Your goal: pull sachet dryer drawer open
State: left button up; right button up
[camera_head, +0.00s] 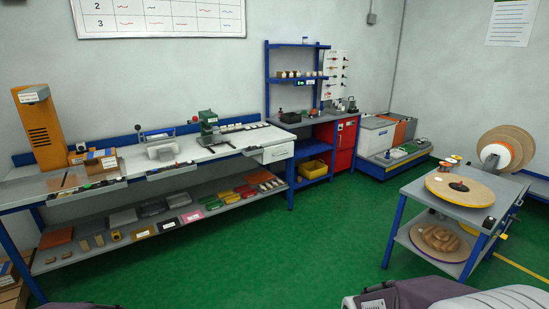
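A white drawer (278,153) with a small label and handle sits under the right end of the long workbench (226,148); its front looks closed. I cannot read the label, so I cannot tell whether this is the sachet dryer drawer. A tall orange cabinet (40,125) with dark vent slots stands at the left end of the bench. Neither of my grippers shows; only parts of my own arms are at the bottom edge.
The green floor (260,255) is clear in front of the bench. A cart (455,205) with large reels stands at the right. A blue-framed rack (300,125) and red cabinet (345,145) stand beyond the drawer. Coloured boxes lie on the lower shelf (200,212).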

aim_at(276, 153)
jog(key=i+z, duration=0.25)
jog(key=i, duration=2.65)
jog(key=i+l+u, duration=0.1)
jog(key=i+u, duration=0.15)
jog(key=i, duration=0.25)
jog(key=i+l+u, duration=0.25)
jog(key=i, duration=0.25)
jog(key=i+l+u, duration=0.25)
jog(key=i, duration=0.25)
jog(key=i+l+u, duration=0.3)
jog(key=i, duration=0.15)
